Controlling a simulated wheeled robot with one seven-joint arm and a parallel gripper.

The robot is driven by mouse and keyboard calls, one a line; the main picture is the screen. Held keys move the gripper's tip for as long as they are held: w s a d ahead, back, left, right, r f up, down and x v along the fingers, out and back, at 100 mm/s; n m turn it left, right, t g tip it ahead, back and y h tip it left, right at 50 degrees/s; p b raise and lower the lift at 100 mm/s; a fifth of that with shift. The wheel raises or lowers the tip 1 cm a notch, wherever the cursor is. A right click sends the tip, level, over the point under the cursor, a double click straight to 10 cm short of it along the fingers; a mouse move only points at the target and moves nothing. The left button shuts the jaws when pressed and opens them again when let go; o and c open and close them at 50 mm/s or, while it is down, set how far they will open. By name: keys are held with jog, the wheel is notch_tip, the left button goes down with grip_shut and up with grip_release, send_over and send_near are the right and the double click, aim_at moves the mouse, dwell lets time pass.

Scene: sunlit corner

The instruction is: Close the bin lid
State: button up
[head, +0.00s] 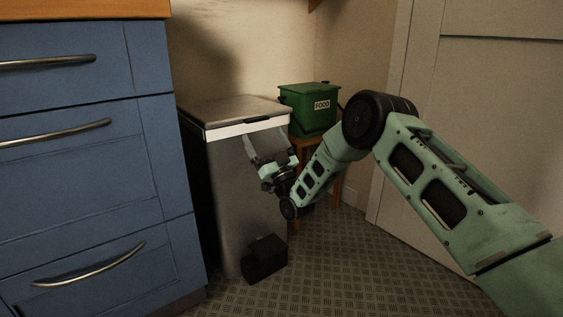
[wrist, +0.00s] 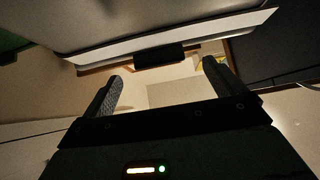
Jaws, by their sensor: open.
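The bin (head: 238,190) is a tall grey metal box beside the blue cabinet. Its lid (head: 232,109) lies nearly flat across the top in the head view. A white rim (head: 238,129) runs under the lid's front edge, with a dark tab at its middle. I cannot tell whether the lid is fully seated. My gripper (head: 268,151) is in front of the bin's upper front, just below the rim. In the wrist view my gripper's fingers (wrist: 162,72) are spread apart and empty, with the dark tab (wrist: 160,56) beyond them and the white rim (wrist: 230,28) above.
A black box-shaped part (head: 264,260) stands at the bin's foot. A green food caddy (head: 309,110) sits on a small wooden stand to the right. Blue drawers (head: 85,150) flank the bin on the left; a pale door (head: 490,150) is at right. Patterned floor (head: 370,270) is clear in front.

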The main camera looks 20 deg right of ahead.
jog(key=v, duration=1.1)
jog(key=shift+s+d, duration=0.15)
jog(key=shift+d, duration=0.15)
jog(key=shift+r, duration=0.1)
